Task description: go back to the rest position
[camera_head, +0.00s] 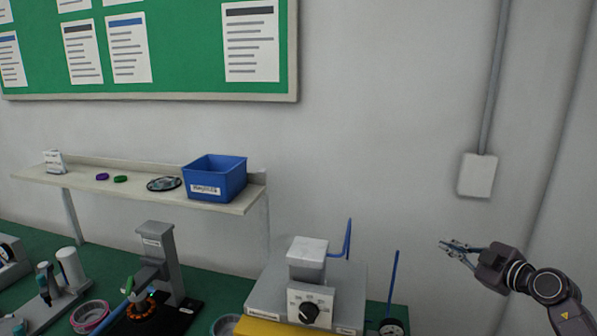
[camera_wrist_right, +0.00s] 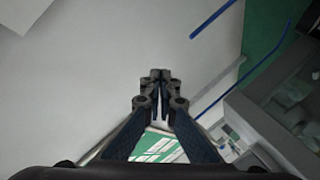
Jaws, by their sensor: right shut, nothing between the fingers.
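My right gripper (camera_head: 457,250) is at the right side of the head view, raised in front of the bare wall and above the level of the bench. Its fingers point left. In the right wrist view its fingertips (camera_wrist_right: 160,76) meet in the middle, shut with nothing between them. My left gripper is in neither view.
A grey machine (camera_head: 310,280) with a dial and a blue bent rod stands on the green bench (camera_head: 215,287) left of my right gripper. A shelf (camera_head: 130,188) holds a blue bin (camera_head: 214,178). A wall box (camera_head: 478,175) is above my gripper. Free air surrounds it.

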